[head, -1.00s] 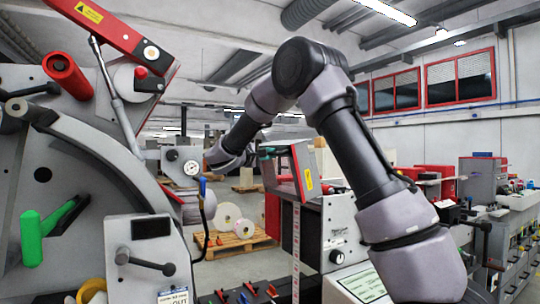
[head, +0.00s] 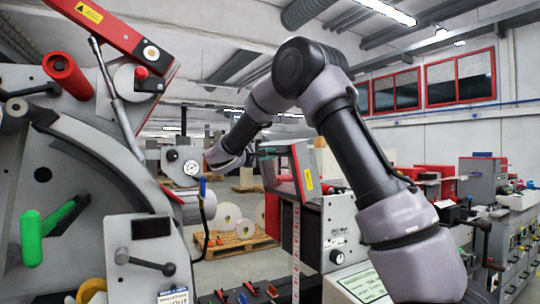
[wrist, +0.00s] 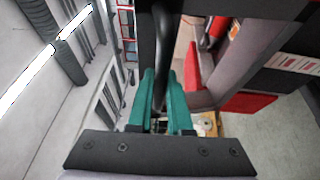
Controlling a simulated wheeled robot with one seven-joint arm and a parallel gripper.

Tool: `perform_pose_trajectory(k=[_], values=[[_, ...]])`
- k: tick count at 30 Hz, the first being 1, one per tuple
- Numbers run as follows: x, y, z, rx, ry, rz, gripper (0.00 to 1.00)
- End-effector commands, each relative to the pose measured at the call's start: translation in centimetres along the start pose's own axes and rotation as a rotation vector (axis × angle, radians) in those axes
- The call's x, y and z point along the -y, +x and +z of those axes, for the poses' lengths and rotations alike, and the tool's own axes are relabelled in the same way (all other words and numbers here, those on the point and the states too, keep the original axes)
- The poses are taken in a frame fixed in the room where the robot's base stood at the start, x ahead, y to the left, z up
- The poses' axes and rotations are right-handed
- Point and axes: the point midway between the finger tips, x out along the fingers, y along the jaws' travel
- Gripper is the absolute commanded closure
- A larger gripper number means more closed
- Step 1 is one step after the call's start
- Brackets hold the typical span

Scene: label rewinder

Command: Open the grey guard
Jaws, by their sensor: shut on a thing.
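The grey guard (head: 303,172) is a panel with a yellow label and red edging, just right of the middle in the head view. A dark frame surrounds the upper part of that view, and how the handle joins the guard is not clear.
A pallet with white rolls (head: 240,240) stands on the floor behind. A machine with a screen (head: 365,285) is below my arm.

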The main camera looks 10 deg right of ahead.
Motion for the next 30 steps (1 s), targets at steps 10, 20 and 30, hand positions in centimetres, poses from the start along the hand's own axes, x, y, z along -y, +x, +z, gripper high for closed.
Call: perform_pose_trajectory(k=[10,20,30], values=[[0.0,0.1,0.1,0.001,0.001,-0.006,1.0],[-3.5,4.2,1.9,0.008,0.089,-0.208,1.0],[-4.9,6.8,2.8,0.002,0.095,-0.233,1.0]])
